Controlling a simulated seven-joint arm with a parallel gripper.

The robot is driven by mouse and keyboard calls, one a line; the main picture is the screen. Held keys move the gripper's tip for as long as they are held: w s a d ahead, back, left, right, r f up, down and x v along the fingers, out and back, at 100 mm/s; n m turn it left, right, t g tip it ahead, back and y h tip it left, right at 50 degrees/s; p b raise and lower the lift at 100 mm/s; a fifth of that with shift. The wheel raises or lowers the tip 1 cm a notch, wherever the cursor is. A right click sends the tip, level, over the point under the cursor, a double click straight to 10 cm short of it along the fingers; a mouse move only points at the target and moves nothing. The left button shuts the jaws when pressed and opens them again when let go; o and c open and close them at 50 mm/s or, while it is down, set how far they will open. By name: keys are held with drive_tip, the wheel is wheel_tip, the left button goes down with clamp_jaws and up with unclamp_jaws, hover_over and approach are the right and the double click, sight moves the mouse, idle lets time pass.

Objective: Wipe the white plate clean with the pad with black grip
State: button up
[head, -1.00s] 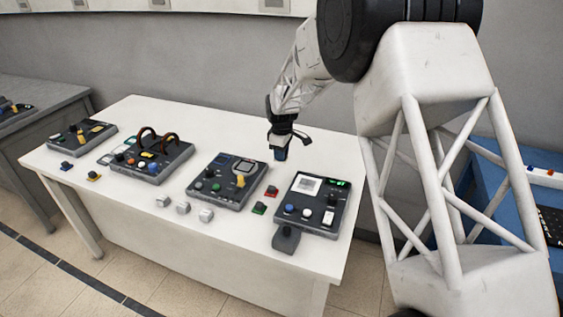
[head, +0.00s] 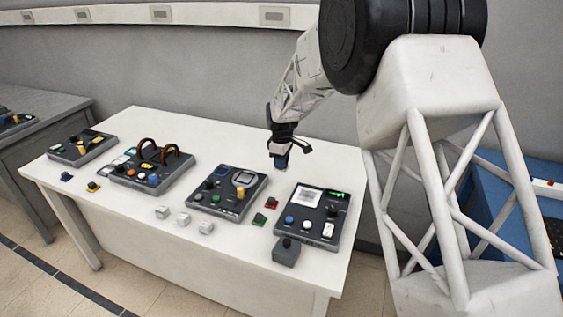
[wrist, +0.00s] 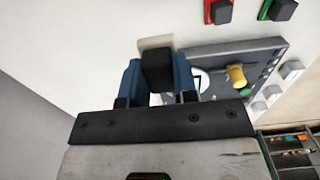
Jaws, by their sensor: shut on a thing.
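The white plate (head: 309,196) is a pale square with grey marks on the right-hand console (head: 341,215). My gripper (head: 281,164) is above the table, behind and left of that console, apart from the plate. In the wrist view, its blue fingers (wrist: 158,85) are shut on the black grip (wrist: 157,68) of a pad. A beige edge of the pad (wrist: 154,42) shows beyond the grip; the rest is hidden. I cannot make out the plate in the wrist view.
A console with a yellow lever (head: 240,193) stands left of the plate's console. Several grey cubes (head: 184,219) and a grey box (head: 287,254) lie in front. The table's back right is clear.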

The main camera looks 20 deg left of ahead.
drive_tip(key=d+r, duration=0.1)
drive_tip(key=d, duration=0.9)
drive_tip(key=shift+d+r, duration=0.15)
drive_tip(key=shift+d, duration=0.15)
